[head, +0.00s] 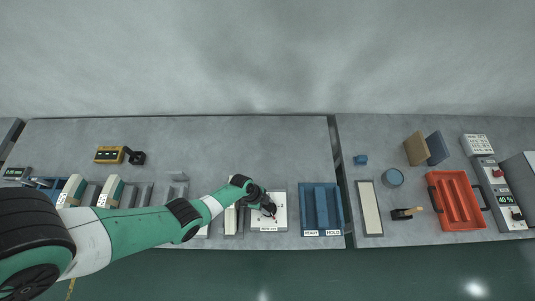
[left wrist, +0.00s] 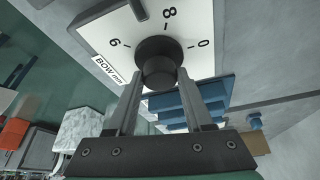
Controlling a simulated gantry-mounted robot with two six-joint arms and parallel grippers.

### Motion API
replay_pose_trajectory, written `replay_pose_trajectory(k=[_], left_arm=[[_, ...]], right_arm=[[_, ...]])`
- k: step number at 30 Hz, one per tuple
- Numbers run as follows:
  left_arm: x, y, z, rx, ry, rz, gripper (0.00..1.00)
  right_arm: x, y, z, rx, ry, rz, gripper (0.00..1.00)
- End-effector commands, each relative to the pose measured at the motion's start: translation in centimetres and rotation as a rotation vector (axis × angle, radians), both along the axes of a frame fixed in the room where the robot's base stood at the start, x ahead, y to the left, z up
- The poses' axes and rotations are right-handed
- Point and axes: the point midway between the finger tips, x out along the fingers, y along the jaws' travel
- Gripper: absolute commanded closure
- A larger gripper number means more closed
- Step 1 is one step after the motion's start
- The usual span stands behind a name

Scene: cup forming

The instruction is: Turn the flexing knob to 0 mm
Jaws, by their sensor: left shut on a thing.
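The knob (left wrist: 157,58) is a dark round knob on a white dial plate (left wrist: 192,25), labelled "BOW mm", with the printed figures 6, 8 and 0 around it. A black bar shows at the top edge of the plate; I cannot tell which figure the knob points to. My left gripper (left wrist: 158,82) is shut on the knob, one finger on each side. In the head view the left gripper (head: 268,207) is over the white dial plate (head: 259,222) and hides most of the knob. My right gripper is not in view.
Right of the dial is a blue tray (head: 334,213) marked READY and HOLD. A yellow device (head: 109,155) is at left.

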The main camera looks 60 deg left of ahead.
Motion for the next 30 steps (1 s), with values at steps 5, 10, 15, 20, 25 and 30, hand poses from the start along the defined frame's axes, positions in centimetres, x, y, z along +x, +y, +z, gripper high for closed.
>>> replay_pose_trajectory(k=[5, 10, 15, 20, 25, 30], left_arm=[[0.0, 0.0, 0.0, 0.000, 0.000, 0.000, 1.00], [0.0, 0.0, 0.0, 0.000, 0.001, 0.014, 1.00], [0.0, 0.0, 0.0, 0.002, 0.000, 0.064, 1.00], [-0.1, -0.1, 0.0, 0.002, 0.000, 0.156, 1.00], [-0.2, -0.2, 0.0, 0.003, 0.001, 0.295, 1.00], [-0.3, -0.3, 0.1, 0.004, 0.002, 0.453, 1.00]], right_arm=[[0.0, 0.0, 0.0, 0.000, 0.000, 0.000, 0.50], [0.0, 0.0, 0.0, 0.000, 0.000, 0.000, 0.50], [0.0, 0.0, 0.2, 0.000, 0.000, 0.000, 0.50], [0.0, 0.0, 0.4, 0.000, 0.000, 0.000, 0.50], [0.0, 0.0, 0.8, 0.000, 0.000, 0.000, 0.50], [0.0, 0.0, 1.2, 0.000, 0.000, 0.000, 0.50]])
